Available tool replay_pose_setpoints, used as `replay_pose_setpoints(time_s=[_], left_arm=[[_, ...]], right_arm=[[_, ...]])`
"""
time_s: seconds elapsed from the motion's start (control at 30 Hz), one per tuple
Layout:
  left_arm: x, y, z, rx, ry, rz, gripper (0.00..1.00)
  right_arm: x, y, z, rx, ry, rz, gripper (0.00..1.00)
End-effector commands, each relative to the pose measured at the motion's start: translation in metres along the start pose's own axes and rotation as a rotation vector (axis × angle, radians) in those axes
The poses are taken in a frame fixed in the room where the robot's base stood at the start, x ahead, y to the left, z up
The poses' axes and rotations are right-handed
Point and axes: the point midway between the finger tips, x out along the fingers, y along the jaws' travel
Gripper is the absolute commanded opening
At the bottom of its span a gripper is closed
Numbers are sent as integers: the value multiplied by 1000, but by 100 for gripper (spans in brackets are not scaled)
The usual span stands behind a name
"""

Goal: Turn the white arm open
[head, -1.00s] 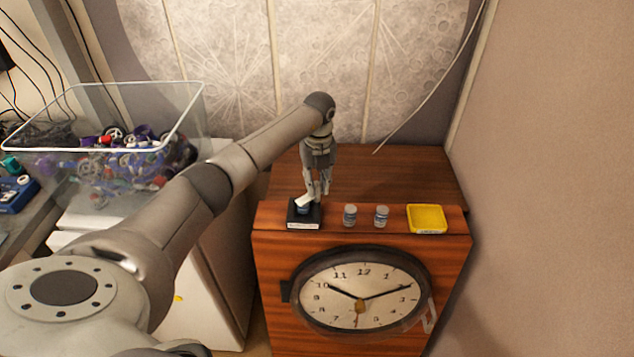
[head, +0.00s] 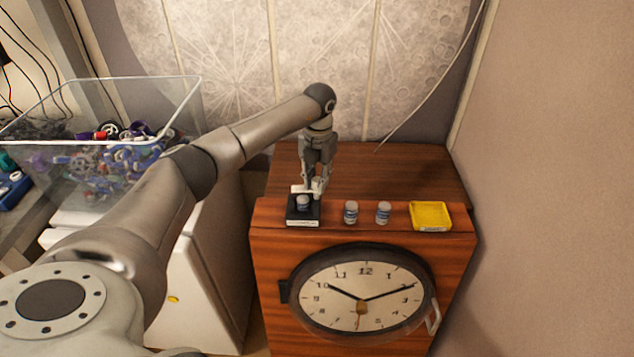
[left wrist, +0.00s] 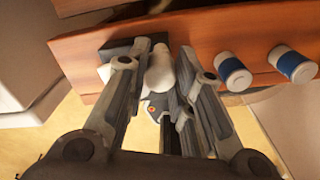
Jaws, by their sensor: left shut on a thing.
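The white arm (head: 299,188) is on a small black base (head: 304,221) at the front left of the wooden cabinet's top ledge. My left gripper (head: 317,186) points down at the right end of the arm. In the left wrist view the white arm (left wrist: 159,72) lies between its fingers, and the gripper (left wrist: 163,65) is shut on it. The arm's pivot is partly hidden by the fingers. My right gripper is not in view.
Two similar jars (head: 351,212) (head: 383,213) stand right of the base, then a yellow tray (head: 430,216). The cabinet front carries a round clock door (head: 362,291). A clear bin of colourful parts (head: 110,150) stands left. The cabinet top behind the ledge is clear.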

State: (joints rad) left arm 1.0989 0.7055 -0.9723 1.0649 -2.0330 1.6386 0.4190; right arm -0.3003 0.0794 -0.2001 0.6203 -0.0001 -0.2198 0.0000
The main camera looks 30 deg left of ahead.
Motion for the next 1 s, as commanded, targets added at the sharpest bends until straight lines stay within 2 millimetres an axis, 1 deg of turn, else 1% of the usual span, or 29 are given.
replay_pose_setpoints(time_s=[0.03,0.4,0.8,1.0], left_arm=[[1,0,1,43,-5,0,0],[1,0,1,394,-12,0,0],[0,0,0,764,-20,1,0],[0,0,0,914,-23,2,0]], right_arm=[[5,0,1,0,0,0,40],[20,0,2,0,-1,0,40],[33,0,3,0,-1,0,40],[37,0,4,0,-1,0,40]])
